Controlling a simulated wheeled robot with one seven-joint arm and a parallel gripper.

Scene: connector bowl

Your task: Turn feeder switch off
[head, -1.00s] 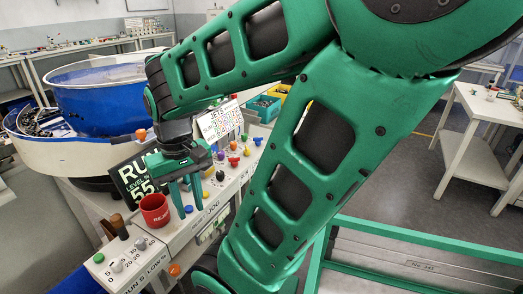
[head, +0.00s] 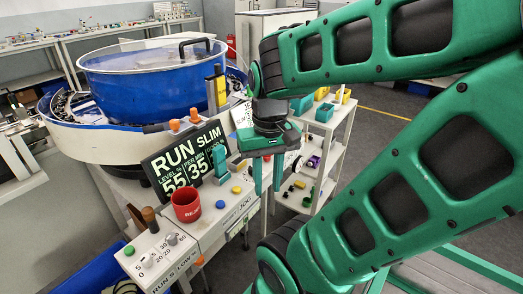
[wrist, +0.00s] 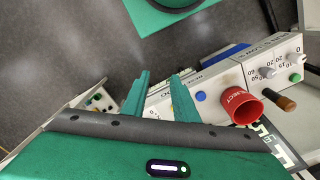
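The control panel (head: 215,225) on the bench front carries knobs and buttons; I cannot read a label that marks the feeder switch. A red reject cup (head: 186,205), a blue button (head: 220,204) and a yellow button (head: 236,190) follow to the right. My gripper (head: 267,180) hangs fingers down off the panel's right end, open and empty. In the wrist view, my gripper (wrist: 160,92) has its fingers apart, with the red cup (wrist: 240,105) to their right.
The blue feeder bowl (head: 150,90) stands behind the panel, with a display reading RUN (head: 185,160) in front of it. A white shelf cart (head: 325,160) with bins and small coloured parts is to the right. Grey floor is open beyond it.

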